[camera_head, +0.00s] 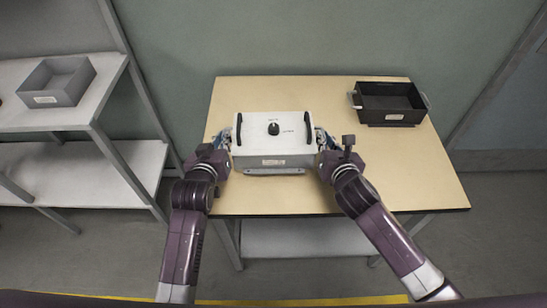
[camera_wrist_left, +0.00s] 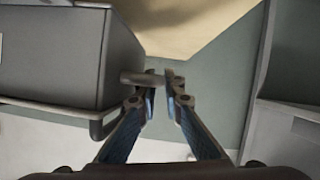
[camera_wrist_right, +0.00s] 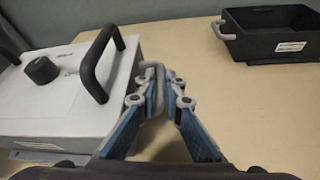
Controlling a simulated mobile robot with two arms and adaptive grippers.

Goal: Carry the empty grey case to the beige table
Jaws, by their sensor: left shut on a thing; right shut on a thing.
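The grey open case (camera_head: 57,95) stands on the upper shelf at the far left, with a pale label on its front; it looks empty. The beige table (camera_head: 400,180) is in the middle. A white-topped box (camera_head: 272,150) with two black handles and a black knob is at the table's front left part. My left gripper (camera_head: 226,138) is shut on the box's left side handle, seen in the left wrist view (camera_wrist_left: 135,78). My right gripper (camera_head: 322,138) is shut on its right side handle, seen in the right wrist view (camera_wrist_right: 155,72). I cannot tell whether the box touches the table.
A black open bin (camera_head: 392,118) with side handles stands at the table's back right. The white shelf unit (camera_head: 100,100) is left of the table, with a gap between. The table's right front and back middle are clear.

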